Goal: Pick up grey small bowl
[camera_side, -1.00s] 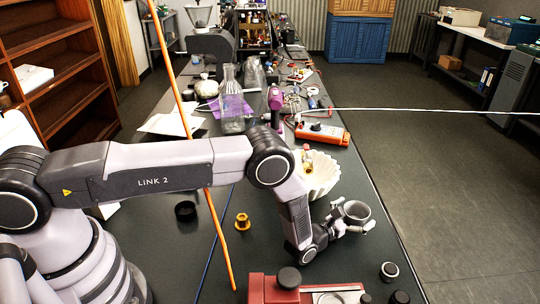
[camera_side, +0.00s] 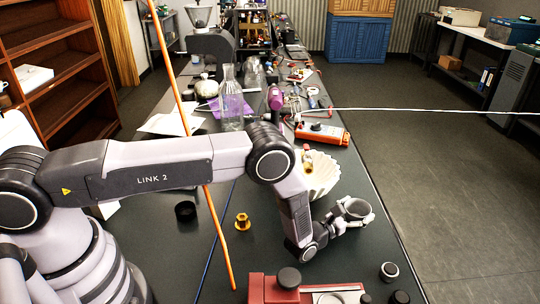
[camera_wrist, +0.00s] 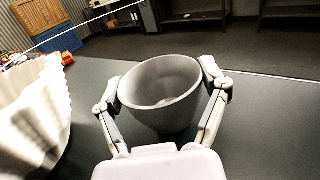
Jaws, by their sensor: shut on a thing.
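The grey small bowl (camera_wrist: 165,100) fills the middle of the wrist view, its mouth facing up and tilted a little toward the camera. It also shows in the side view (camera_side: 356,210) at the right edge of the dark table. My gripper (camera_side: 358,216) is shut on the bowl, with one finger on each side of it in the wrist view (camera_wrist: 162,85). The bowl's underside is hidden, and I cannot tell whether it touches the table.
A white fluted bowl (camera_side: 324,174) stands close behind my gripper and shows at the left in the wrist view (camera_wrist: 38,115). A red device (camera_side: 270,289) and small dark cylinders (camera_side: 389,271) lie in front. An orange multimeter (camera_side: 322,133) lies farther back. The table's right edge is near.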

